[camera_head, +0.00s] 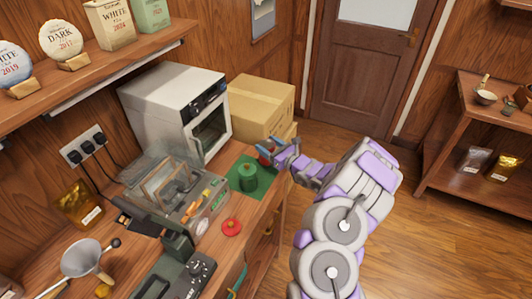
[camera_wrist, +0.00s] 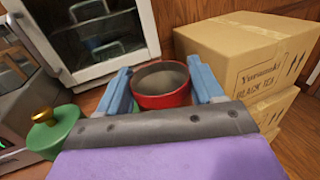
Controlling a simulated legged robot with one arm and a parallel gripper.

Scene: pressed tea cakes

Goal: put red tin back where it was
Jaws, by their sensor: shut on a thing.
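The red tin (camera_wrist: 162,101) is round and open-topped, with a dark empty inside. In the wrist view it sits between the two blue fingers of my gripper (camera_wrist: 163,82), which is shut on it. In the head view my gripper (camera_head: 269,150) is at the far end of the counter, in front of the cardboard box, and only a bit of the red tin (camera_head: 265,158) shows. The tin looks upright. Its underside is hidden, so I cannot tell whether it touches the counter. A red lid (camera_head: 231,227) with a knob lies apart on the counter, nearer the robot.
A green tin (camera_head: 248,178) stands on a green mat (camera_head: 267,181) close to my gripper; its gold-knobbed lid (camera_wrist: 48,134) shows in the wrist view. A white oven (camera_head: 170,108) and stacked cardboard boxes (camera_head: 258,108) stand behind. A clear-lidded machine (camera_head: 165,185) is to the left.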

